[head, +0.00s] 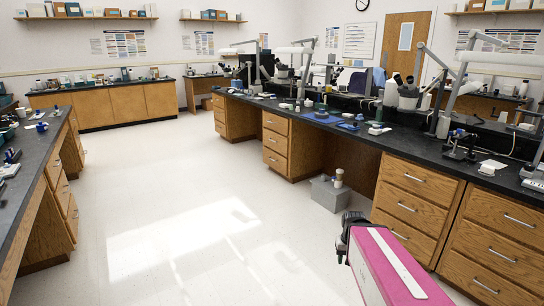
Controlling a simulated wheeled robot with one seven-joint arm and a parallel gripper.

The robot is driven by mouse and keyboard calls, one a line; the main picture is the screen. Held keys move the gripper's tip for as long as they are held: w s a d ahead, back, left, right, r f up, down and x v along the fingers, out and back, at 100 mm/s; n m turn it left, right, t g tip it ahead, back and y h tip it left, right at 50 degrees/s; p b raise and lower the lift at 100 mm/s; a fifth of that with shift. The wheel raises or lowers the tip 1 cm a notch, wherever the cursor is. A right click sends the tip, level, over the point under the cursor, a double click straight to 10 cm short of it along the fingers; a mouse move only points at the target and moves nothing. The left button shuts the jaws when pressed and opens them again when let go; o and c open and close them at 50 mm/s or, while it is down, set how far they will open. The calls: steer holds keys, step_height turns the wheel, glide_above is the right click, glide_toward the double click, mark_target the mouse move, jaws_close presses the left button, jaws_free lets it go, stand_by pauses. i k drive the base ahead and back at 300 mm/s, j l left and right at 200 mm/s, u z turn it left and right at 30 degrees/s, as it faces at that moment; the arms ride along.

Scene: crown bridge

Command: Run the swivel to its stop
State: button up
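No part shows clearly as the swivel; the jointed grey lamp arms (438,62) on the right-hand bench and a small device on a black stand (460,146) are in view, but I cannot tell whether either is it. My pink arm reaches in from the bottom right of the head view. The dark end of my gripper (349,233) shows beyond it, low in front of the wooden drawers. Its fingers are too small and partly hidden to tell open from shut. I see nothing held in it.
The dark bench top (345,132) on the right carries lamps, microscopes and blue mats (318,117). A grey box (328,195) stands on the floor below it. Another bench (32,150) lies left. The pale floor (170,200) between them is clear.

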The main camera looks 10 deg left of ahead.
mark_target(243, 66)
steer(key=i+j+u, duration=0.2)
steer(key=u, duration=0.2)
steer(key=i+u, duration=0.7)
steer(key=u, duration=0.15)
steer(key=i+u, duration=0.1)
steer(key=i, duration=2.5)
steer(key=i+j, duration=0.1)
steer(key=i, duration=0.75)
steer(key=i+l+z, duration=0.1)
steer(key=i+z, duration=0.2)
steer(key=i, duration=0.6)
steer(key=i+j+z, duration=0.15)
steer(key=i+z, duration=0.2)
steer(key=i, duration=0.55)
steer(key=i+z, duration=0.2)
steer(key=i, duration=0.3)
steer(key=i+j+z, duration=0.2)
steer(key=i, duration=0.3)
steer(key=i+j+z, duration=0.25)
steer(key=i, duration=0.25)
steer(key=i+j+z, duration=0.2)
steer(key=i, duration=0.3)
